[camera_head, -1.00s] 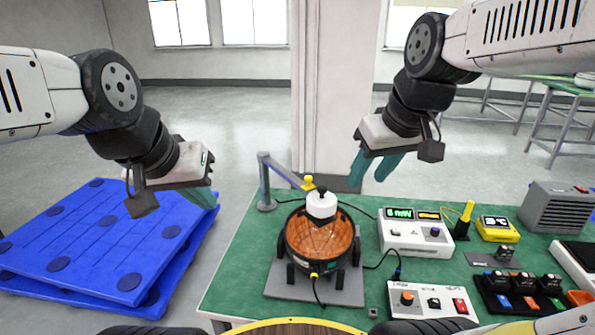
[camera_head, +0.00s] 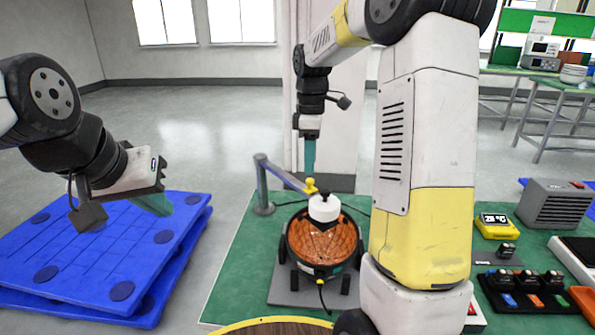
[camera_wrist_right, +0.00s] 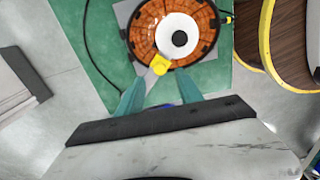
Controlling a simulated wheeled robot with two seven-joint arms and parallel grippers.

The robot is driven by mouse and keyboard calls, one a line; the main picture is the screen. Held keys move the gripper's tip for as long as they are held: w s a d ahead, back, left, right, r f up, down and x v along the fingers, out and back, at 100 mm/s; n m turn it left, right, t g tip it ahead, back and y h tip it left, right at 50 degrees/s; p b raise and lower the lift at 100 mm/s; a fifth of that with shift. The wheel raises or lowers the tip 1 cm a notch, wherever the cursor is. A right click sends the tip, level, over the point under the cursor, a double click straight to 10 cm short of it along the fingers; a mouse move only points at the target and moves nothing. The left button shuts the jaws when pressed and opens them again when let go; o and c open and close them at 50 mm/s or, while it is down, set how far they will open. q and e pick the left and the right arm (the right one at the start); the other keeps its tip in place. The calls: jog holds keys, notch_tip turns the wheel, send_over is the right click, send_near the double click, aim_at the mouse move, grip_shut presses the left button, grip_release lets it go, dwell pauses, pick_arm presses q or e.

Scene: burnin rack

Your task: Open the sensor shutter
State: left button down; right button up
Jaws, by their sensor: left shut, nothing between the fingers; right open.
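A grey post with a swing arm (camera_head: 284,174) stands at the table's back edge. The cap sits over a round orange-lined bowl (camera_head: 318,244). My right gripper (camera_head: 310,172) points down just above the yellow knob. In the right wrist view its open fingers (camera_wrist_right: 160,77) stand on either side of the knob (camera_wrist_right: 158,64), which shows at their tips; contact cannot be told. My left gripper (camera_head: 165,208) is shut and empty above the blue pallets.
Blue stacked pallets (camera_head: 100,255) lie at left. My right arm hides the middle instruments. A yellow meter (camera_head: 496,226), grey heater box (camera_head: 557,204) and black tray (camera_head: 530,305) stand at right. Green table (camera_head: 240,270) is clear left of the bowl.

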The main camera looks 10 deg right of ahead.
aim_at(309, 179)
notch_tip(309, 179, down, 5)
jog(key=shift+r, duration=0.1)
jog(key=shift+c, duration=0.2)
grip_shut()
jog(key=shift+w, duration=0.1)
dwell(1.3)
